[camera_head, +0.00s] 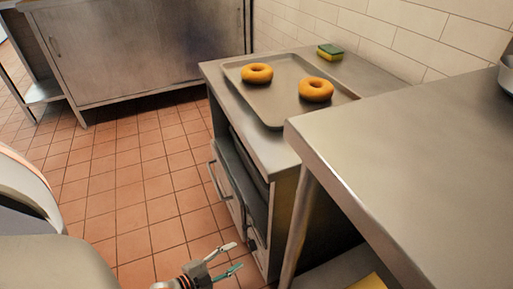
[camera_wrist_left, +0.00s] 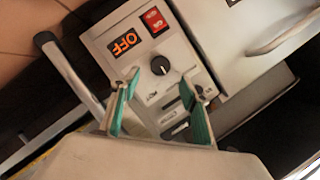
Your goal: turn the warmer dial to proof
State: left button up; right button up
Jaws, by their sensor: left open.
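The warmer dial (camera_wrist_left: 160,65) is a small round black knob with a light mark on the warmer's grey control panel (camera_wrist_left: 140,45), in the left wrist view. An orange display (camera_wrist_left: 124,41) beside it reads OFF, and a red switch (camera_wrist_left: 154,21) sits above it. My left gripper (camera_wrist_left: 160,105) is open, its two green-padded fingers on either side of the panel's lower part, with the dial ahead between them and apart from both. In the head view my left gripper (camera_head: 230,257) is low, just left of the warmer front (camera_head: 238,185).
A bar handle (camera_head: 219,182) sticks out from the warmer front. A steel table (camera_head: 400,150) stands at right. The tiled floor (camera_head: 130,190) at left is clear.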

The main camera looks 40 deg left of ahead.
aim_at(252, 245)
pick_arm(q)
jog(key=b+x, duration=0.1)
jog(key=x, duration=0.5)
jog(key=shift+w+b, duration=0.4)
pick_arm(e)
jog(key=m, duration=0.1)
jog(key=a+m, duration=0.1)
jog(key=shift+s+a+m, duration=0.15)
jog(key=shift+a+m, duration=0.1)
jog(key=shift+m, duration=0.05)
pick_arm(q)
jog(key=shift+c, duration=0.3)
jog(key=c, duration=1)
